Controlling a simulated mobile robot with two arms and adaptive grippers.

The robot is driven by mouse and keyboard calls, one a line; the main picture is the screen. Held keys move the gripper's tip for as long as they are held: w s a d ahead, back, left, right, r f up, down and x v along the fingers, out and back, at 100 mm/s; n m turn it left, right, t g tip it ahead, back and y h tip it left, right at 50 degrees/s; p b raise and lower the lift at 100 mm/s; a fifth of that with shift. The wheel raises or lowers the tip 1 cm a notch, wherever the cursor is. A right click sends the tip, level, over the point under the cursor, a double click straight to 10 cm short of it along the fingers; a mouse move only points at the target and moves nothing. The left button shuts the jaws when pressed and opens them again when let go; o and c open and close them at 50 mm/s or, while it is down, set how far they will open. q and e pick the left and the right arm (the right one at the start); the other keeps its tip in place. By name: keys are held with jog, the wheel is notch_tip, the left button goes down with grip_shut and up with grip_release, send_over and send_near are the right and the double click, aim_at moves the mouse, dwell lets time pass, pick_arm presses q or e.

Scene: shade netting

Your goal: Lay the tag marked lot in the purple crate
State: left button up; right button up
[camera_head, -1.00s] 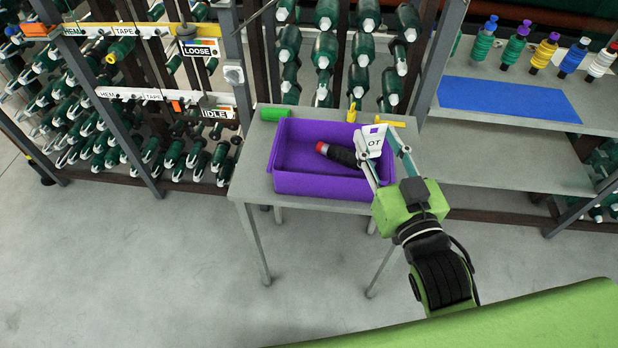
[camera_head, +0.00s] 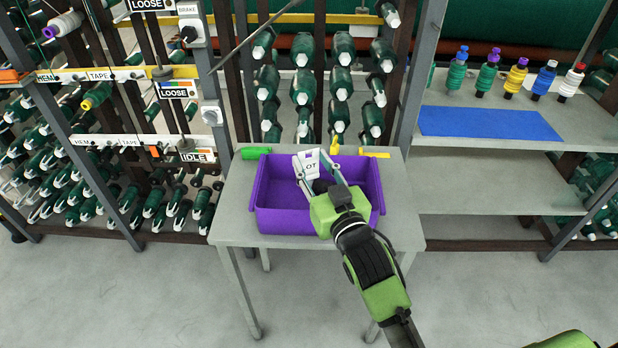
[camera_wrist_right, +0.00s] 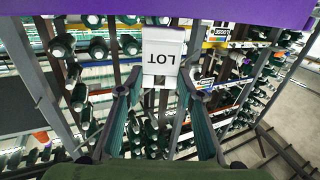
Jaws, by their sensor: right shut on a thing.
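The lot tag is a white card (camera_head: 309,170) with a purple mark, held up between the fingers of my right gripper (camera_head: 318,165). In the right wrist view the tag (camera_wrist_right: 162,52) reads LOT upside down between the fingertips. The purple crate (camera_head: 283,223) stands on a small grey table, and the tag and fingers are over its inside as seen from the head. The crate's purple edge (camera_wrist_right: 230,14) runs along the top of the right wrist view. My gripper hides part of the crate floor. My left gripper is out of view.
The grey table (camera_head: 232,215) also bears a green roll (camera_head: 256,153) and yellow pieces (camera_head: 376,155) behind the crate. Racks of dark green spools stand behind. A shelf at right has a blue mat (camera_head: 490,123) and several coloured spools.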

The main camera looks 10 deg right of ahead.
aim_at(308, 177)
jog(key=shift+w+a+f, duration=0.2)
jog(key=shift+w+f, duration=0.3)
jog(key=shift+f, duration=0.1)
jog(key=shift+w+f, duration=0.2)
jog(key=shift+f, duration=1.65)
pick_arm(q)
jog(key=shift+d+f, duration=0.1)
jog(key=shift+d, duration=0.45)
pick_arm(e)
jog(key=shift+f, duration=0.1)
pick_arm(q)
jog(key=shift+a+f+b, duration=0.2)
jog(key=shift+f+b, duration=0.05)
jog(key=shift+b, duration=0.1)
pick_arm(e)
jog(key=shift+f, duration=0.5)
jog(key=o, duration=0.8)
